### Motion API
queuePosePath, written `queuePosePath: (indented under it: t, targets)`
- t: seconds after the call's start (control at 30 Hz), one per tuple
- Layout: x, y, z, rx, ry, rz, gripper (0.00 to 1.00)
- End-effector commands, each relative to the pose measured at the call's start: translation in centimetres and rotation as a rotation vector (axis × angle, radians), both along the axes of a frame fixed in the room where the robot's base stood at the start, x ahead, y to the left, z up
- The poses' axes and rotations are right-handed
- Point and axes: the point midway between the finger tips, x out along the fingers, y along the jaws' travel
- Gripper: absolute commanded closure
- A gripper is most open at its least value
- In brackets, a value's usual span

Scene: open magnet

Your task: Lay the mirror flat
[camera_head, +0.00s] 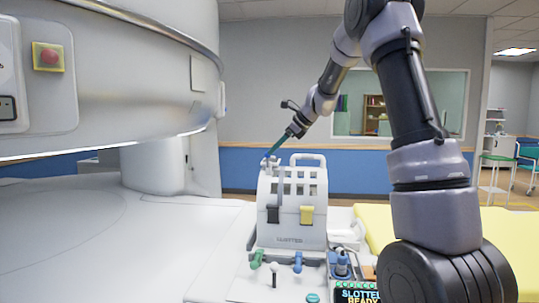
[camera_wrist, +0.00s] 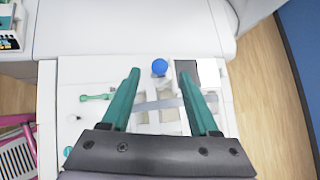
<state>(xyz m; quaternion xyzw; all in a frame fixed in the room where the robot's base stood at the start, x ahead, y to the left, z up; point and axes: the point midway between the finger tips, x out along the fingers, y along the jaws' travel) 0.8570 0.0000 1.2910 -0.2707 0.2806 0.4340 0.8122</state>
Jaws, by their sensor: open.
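A white slotted housing (camera_head: 292,225) stands upright on the table, with a loop handle on top and a black and a yellow tab on its front. I cannot clearly pick out the mirror on it. My gripper (camera_head: 268,156) reaches down to the housing's top left corner. In the wrist view my gripper (camera_wrist: 160,74) has its two green fingers wide apart with nothing held. A blue ball knob (camera_wrist: 160,67) lies between and just past the fingertips. A grey bar (camera_wrist: 165,103) crosses below, between the fingers. A dark panel (camera_wrist: 186,68) is by the right fingertip.
The big white magnet body (camera_head: 120,80) overhangs the left side. A white bed surface (camera_head: 90,235) spreads below it. A yellow pad (camera_head: 370,225) lies to the right. Small levers and a display (camera_head: 357,295) stand in front of the housing.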

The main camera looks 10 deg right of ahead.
Motion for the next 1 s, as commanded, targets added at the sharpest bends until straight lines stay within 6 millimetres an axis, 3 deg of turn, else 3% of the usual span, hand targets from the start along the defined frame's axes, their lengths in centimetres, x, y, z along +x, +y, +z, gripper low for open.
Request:
queuePosePath:
  t: [0.3,0.77,0.87,1.0]
  targets:
    - [-2.3,-2.8,3.4,0.001,0.0,0.0,0.39]
    - [-2.9,-3.0,4.0,-0.007,-0.006,0.008,0.39]
    - [-4.7,-3.0,4.9,-0.05,-0.042,0.053,0.39]
    - [-10.1,-2.9,6.9,-0.196,-0.154,0.201,0.39]
